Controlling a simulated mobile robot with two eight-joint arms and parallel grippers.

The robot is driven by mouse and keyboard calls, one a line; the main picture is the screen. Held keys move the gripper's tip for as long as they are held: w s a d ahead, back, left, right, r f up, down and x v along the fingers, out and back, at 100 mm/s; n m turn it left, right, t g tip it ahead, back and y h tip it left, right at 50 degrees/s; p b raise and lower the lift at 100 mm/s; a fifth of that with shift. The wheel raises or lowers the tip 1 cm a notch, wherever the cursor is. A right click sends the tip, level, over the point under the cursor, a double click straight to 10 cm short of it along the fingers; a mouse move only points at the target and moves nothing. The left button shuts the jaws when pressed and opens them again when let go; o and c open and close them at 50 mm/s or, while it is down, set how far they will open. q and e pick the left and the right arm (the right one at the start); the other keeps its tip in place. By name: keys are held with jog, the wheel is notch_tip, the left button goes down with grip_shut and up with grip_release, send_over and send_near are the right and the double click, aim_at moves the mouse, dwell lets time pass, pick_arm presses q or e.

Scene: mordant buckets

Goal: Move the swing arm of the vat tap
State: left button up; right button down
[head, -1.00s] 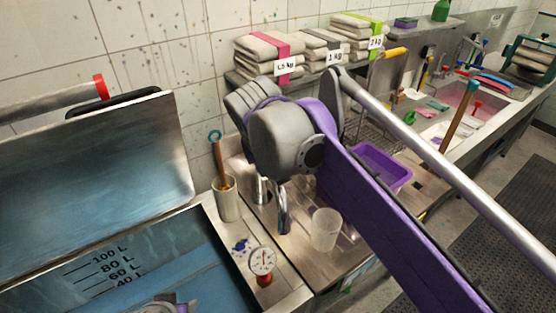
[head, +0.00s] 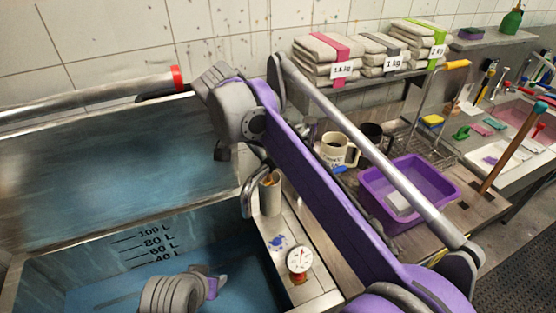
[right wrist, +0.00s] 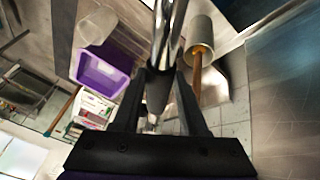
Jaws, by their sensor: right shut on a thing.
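The swing arm of the vat tap is a bent chrome tube (head: 248,193). In the head view its end hangs over the right rim of the steel vat (head: 318,300), beside the cream crock (head: 270,198). My right gripper (head: 222,152) is at the tube, partly covered by my own arm. In the right wrist view my right gripper's dark fingers (right wrist: 165,95) flank the chrome tube (right wrist: 170,35) and are shut on it. The tap's base is hidden behind my arm. My left arm's grey wrist part shows low over the vat; its fingers do not show.
A dial gauge (head: 299,260) stands on the vat's right ledge. The raised vat lid (head: 100,150) is at the left. A purple tub (head: 432,185) and a mug (head: 338,150) stand to the right. Folded bundles (head: 328,55) fill the shelf behind. The vat's middle is largely clear.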

jog(key=shift+w+a, duration=0.15)
dwell(0.3)
jog(key=shift+c, duration=2.2)
grip_release()
